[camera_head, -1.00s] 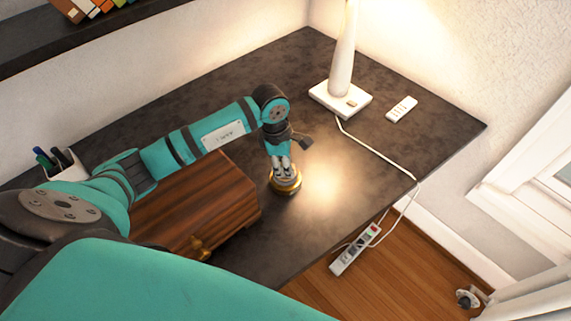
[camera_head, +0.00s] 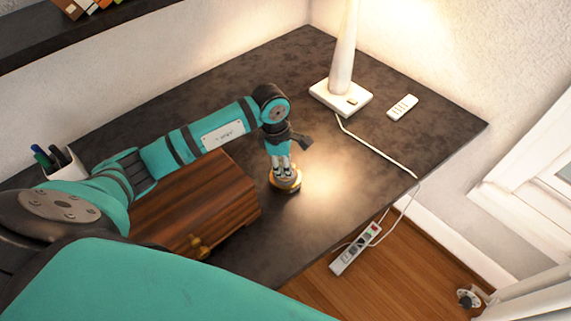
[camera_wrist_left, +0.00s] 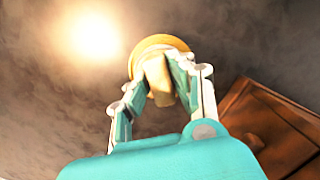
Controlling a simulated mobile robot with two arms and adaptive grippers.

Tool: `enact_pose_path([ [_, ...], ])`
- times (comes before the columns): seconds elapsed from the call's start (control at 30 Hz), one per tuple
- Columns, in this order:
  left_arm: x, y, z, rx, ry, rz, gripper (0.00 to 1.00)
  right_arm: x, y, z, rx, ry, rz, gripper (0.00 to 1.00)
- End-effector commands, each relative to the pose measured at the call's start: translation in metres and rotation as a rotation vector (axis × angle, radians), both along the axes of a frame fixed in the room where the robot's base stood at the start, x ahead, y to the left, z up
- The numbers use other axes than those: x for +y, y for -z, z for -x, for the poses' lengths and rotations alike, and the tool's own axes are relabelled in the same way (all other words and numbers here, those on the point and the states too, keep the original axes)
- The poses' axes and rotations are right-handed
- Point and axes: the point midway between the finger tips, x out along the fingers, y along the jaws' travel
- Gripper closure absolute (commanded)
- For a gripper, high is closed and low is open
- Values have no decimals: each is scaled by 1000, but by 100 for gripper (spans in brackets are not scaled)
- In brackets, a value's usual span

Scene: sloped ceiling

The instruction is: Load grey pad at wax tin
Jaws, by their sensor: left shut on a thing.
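The wax tin (camera_head: 286,187), round with a golden rim, stands on the dark desk just right of the wooden box. My left gripper (camera_head: 284,173) is right over it, pointing down. In the left wrist view its two fingers (camera_wrist_left: 158,85) are shut on a pale block, which I take to be the grey pad (camera_wrist_left: 157,72); it looks cream in the warm light. The golden tin (camera_wrist_left: 160,42) shows behind the pad. The pad's far end is at the tin's opening; I cannot tell whether it touches the wax. My right gripper is not in view.
A wooden box (camera_head: 195,205) with a brass knob is close left of the tin. A white lamp (camera_head: 341,97), its cord and a remote (camera_head: 402,107) are at the back right. A pen cup (camera_head: 65,165) is at the left. The desk's front edge is near the tin.

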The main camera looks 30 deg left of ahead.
Motion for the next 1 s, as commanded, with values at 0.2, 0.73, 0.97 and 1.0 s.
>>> enact_pose_path([
  [0.2, 0, 0, 0, 0, 0, 0, 100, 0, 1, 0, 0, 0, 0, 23],
  [0.73, 0, 2, 1, 2, 0, 1, 100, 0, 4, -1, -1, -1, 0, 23],
  [0.97, -1, 2, 1, 3, 0, 1, 100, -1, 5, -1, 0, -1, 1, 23],
  [1.0, -1, 2, 1, 3, 0, 1, 100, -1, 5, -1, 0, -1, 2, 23],
])
